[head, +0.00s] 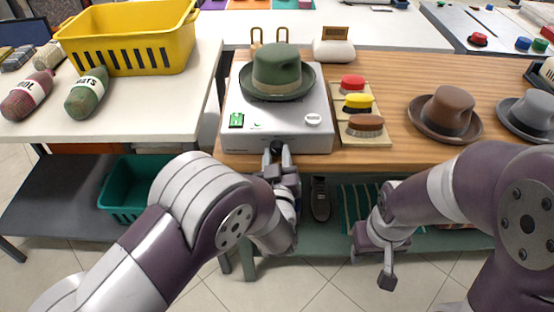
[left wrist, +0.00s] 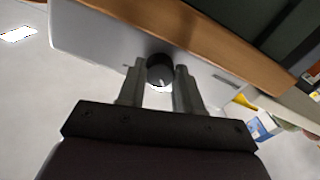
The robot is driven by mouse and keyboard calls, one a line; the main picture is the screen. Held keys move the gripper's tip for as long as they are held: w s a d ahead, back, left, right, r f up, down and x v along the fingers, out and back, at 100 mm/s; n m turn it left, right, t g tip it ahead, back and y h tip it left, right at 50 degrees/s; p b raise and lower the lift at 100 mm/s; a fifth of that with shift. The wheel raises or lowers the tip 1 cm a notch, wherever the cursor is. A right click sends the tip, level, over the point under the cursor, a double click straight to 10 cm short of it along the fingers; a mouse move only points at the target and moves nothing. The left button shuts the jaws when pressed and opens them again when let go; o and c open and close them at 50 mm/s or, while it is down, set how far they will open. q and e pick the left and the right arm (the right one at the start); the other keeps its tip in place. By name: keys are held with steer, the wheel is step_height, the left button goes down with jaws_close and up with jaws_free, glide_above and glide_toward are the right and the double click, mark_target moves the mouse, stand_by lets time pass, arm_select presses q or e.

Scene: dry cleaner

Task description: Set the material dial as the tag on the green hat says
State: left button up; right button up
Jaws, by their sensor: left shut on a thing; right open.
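The green hat (head: 277,74) with an olive band sits on top of a grey machine (head: 275,143) on the wooden counter. No readable tag shows on the hat. The machine's top has a small green display (head: 237,120) and a round white part (head: 313,119); their markings are too small to read. My left gripper (head: 277,154) is at the machine's front face, its fingers shut on a black dial (left wrist: 160,70), which shows between the fingertips in the left wrist view. The dial's setting cannot be read. My right gripper (head: 387,277) is open and empty, low in front of the counter.
A brown hat (head: 446,115) and a grey hat (head: 528,115) lie further right. A yellow basket (head: 128,40) and two bottles are on the left white table (head: 150,118). A shelf is below the counter.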

arm_select(q)
steer(key=shift+n+b, duration=0.8)
steer(key=shift+n, duration=0.7)
steer(key=o, duration=1)
steer(key=shift+o, duration=0.2)
steer(key=s+p, duration=0.1)
steer(key=s, duration=1.1)
steer(key=shift+s, duration=0.35)
steer(key=shift+w, duration=0.1)
